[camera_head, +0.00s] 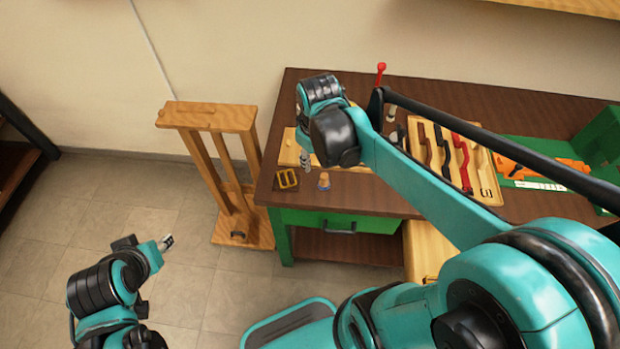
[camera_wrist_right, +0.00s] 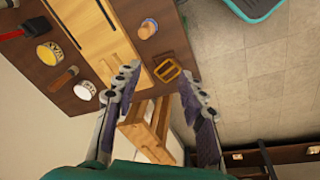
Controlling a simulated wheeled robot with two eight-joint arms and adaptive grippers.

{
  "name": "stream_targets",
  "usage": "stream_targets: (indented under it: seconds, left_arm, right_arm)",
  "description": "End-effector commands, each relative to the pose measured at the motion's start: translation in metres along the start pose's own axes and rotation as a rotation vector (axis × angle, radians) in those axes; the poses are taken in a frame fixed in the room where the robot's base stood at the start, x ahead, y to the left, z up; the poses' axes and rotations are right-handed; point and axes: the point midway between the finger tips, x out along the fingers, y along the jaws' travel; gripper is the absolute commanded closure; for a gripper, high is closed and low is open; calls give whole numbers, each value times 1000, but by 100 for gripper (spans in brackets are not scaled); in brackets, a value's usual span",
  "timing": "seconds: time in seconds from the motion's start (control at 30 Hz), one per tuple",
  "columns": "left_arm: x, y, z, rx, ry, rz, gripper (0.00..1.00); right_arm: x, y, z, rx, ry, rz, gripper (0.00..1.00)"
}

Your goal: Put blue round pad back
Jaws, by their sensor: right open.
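A small round piece with a tan knob and a blue rim, which looks like the blue round pad (camera_head: 324,182), stands on the brown bench near its front left edge. It also shows in the right wrist view (camera_wrist_right: 148,29), beyond the fingers and above a yellow buckle. My right gripper (camera_head: 306,162) is open and empty, over the bench's left end, just left of and above the pad in the head view. Its two fingers (camera_wrist_right: 158,85) are spread in the wrist view. My left gripper (camera_head: 167,242) hangs over the floor at left; its jaws are too small to judge.
A yellow buckle (camera_head: 287,179) lies left of the pad. A wooden board (camera_wrist_right: 90,30) lies beside them. A tool tray (camera_head: 480,184) and an orange tool (camera_head: 540,163) are farther right, partly behind my right arm. A wooden stand (camera_head: 207,117) stands left of the bench.

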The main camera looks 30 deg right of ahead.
Motion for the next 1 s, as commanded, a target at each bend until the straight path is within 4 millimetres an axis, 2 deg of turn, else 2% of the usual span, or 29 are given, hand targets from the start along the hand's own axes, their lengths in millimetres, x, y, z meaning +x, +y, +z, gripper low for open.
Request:
stream_targets:
  seconds: [0.03,0.2,0.4,0.87,1.0]
  left_arm:
    - [0,0,0,0,0,0,59]
    - [0,0,0,0,0,0,59]
    - [0,0,0,0,0,0,59]
    - [1,0,0,0,0,0,59]
    - [13,0,9,0,0,0,59]
  right_arm:
    - [-9,-12,9,42,50,13,59]
    - [-27,-44,28,207,234,37,59]
    - [-32,-68,44,348,388,24,59]
    - [-32,-74,47,396,438,13,59]
    - [-16,-76,50,395,437,13,59]
